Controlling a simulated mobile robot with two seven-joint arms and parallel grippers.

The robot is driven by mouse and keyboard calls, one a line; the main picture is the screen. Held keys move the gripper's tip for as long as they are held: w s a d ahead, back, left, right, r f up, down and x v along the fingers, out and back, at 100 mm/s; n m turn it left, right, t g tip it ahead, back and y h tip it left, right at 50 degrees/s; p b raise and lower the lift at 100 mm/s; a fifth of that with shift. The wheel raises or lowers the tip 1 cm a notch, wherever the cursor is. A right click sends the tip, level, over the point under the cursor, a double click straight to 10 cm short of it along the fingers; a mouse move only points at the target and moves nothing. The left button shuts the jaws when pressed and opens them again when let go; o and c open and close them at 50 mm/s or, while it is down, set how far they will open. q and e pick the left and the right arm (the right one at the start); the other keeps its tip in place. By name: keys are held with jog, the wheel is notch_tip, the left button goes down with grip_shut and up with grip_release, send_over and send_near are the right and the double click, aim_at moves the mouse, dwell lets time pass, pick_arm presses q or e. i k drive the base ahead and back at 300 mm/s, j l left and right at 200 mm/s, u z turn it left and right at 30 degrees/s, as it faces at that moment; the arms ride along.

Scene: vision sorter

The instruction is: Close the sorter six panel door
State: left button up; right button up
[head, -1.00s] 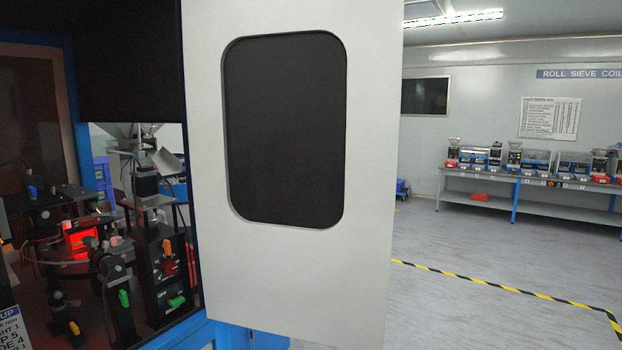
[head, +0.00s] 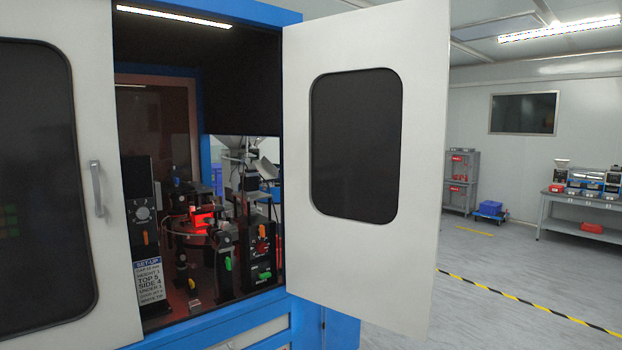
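The sorter (head: 225,325) is a blue-framed cabinet filling the left and middle of the head view. One white door panel (head: 300,240) with a dark rounded window (head: 356,145) stands swung open at the right side of the opening. Another white panel (head: 105,270) with a dark window and a grey vertical handle (head: 97,188) covers the left part of the front. Between them the inside shows, with black control units (head: 263,250) and a red-lit part (head: 202,219). No handle is visible on the open door's shown face. Neither gripper is in view.
Open grey floor (head: 470,315) lies to the right, crossed by a yellow-black tape line (head: 530,303). A bench with devices (head: 590,205), a grey shelf rack (head: 460,185) and a blue cart (head: 490,210) stand farther back.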

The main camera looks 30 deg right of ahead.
aim_at(365, 91)
jog(key=u, duration=0.4)
jog(key=l+u, duration=0.15)
jog(key=u, duration=0.65)
jog(key=k+l, duration=0.15)
jog(key=l, duration=0.45)
jog(key=k+l, duration=0.15)
jog(key=l, duration=0.4)
jog(key=k+l, duration=0.15)
jog(key=l, duration=0.45)
jog(key=k+l, duration=0.1)
jog(key=l, duration=0.45)
jog(key=k+l, duration=0.15)
jog(key=l, duration=0.45)
jog(key=k+l, duration=0.15)
jog(key=l, duration=0.45)
jog(key=k+l, duration=0.15)
jog(key=l, duration=0.4)
jog(key=k+l, duration=0.15)
jog(key=l, duration=0.45)
